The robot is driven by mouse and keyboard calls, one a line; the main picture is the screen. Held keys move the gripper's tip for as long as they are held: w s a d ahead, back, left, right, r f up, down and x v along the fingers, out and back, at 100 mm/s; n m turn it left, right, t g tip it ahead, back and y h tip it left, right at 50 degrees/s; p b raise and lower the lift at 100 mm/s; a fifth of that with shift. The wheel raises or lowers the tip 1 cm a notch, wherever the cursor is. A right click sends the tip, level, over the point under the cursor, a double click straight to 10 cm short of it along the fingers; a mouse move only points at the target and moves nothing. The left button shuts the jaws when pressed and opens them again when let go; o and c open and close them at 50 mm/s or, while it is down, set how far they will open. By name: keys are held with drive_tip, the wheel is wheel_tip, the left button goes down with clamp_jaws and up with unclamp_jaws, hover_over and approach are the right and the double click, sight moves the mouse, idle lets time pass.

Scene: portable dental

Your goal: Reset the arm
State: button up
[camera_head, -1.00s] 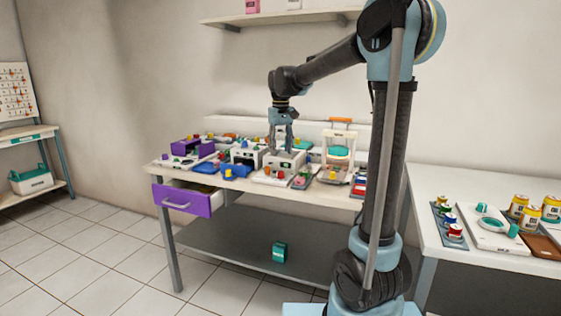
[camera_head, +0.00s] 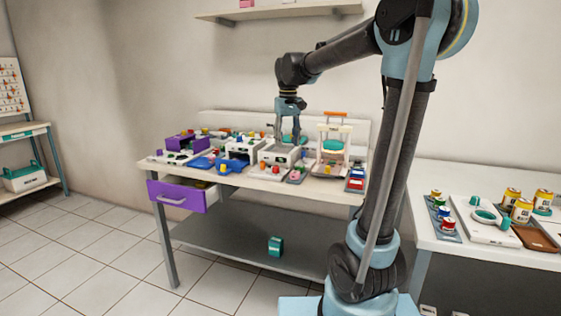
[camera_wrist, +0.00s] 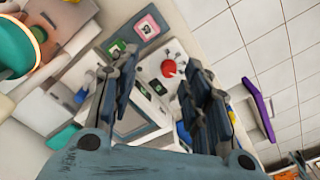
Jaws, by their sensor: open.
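My gripper (camera_head: 287,132) hangs from my arm, pointing down over the crowded table. It is open, its two fingers apart with nothing between them. In the wrist view the spread fingers (camera_wrist: 163,85) frame a white box-shaped unit (camera_wrist: 135,110) and a red knob (camera_wrist: 168,68) below. In the head view that white unit (camera_head: 280,153) stands beneath the fingertips, which look clear of it. My arm reaches left from its column, with the elbow high and the wrist bent down.
A frame with an orange handle (camera_head: 335,114) stands close right of my gripper. A purple drawer (camera_head: 178,196) sticks out at the table's front left. A wall shelf (camera_head: 280,12) is above. A side table (camera_head: 490,180) at right holds yellow jars (camera_head: 521,210). The floor at left is clear.

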drive_tip(key=s+d+f+m+t, duration=0.1)
drive_tip(key=s+d+f, duration=0.3)
drive_tip(key=s+d, duration=0.3)
drive_tip(key=s+d+f+m, duration=0.1)
drive_tip(key=s+d+f, duration=0.35)
drive_tip(key=s, duration=0.35)
drive_tip(key=s+d+f+m, duration=0.1)
drive_tip(key=s+d+f, duration=0.1)
drive_tip(key=s+f, duration=0.4)
drive_tip(key=s+d+f+m+t, duration=0.1)
drive_tip(key=s+d+f, duration=0.2)
drive_tip(key=s+f, duration=0.4)
drive_tip(key=shift+d+f, duration=0.25)
drive_tip(key=shift+f, duration=0.35)
drive_tip(key=shift+s, duration=0.1)
drive_tip(key=shift+w+f, duration=0.2)
drive_tip(key=shift+w, duration=0.25)
